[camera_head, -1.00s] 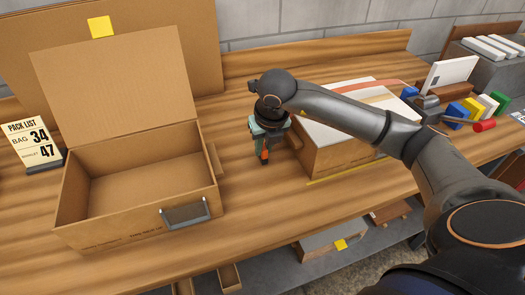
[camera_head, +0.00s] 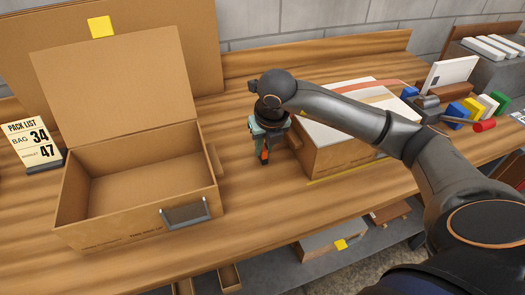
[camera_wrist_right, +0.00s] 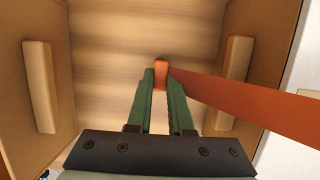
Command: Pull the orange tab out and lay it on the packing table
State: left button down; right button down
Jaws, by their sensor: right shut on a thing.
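My right gripper (camera_head: 264,152) is over the packing table (camera_head: 265,215), between the open cardboard box and the white-topped box. It also shows in the right wrist view (camera_wrist_right: 161,76), where its green fingers are shut on the orange tab (camera_wrist_right: 161,71). The tab's orange end pokes out between the fingertips. A broad orange strip (camera_wrist_right: 255,105) runs from beside the fingers to the right edge of that view. In the head view, an orange-red band (camera_head: 358,88) lies across the top of the white-topped box. My left gripper is not in view.
The open cardboard box (camera_head: 135,235), empty with its lid up, stands left of my right gripper. The white-topped box (camera_head: 345,158) stands close on the right. A pack list sign (camera_head: 32,143) is at the far left. Bare wood lies in front of the gripper.

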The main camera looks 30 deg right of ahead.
aim_at(264, 148)
jog(key=shift+r, duration=0.15)
dwell(0.4)
jog(key=shift+r+p, duration=0.95)
jog(key=shift+r, duration=0.35)
jog(key=shift+r, duration=0.1)
jog(key=shift+r+p, duration=1.5)
jog(key=shift+r, duration=0.7)
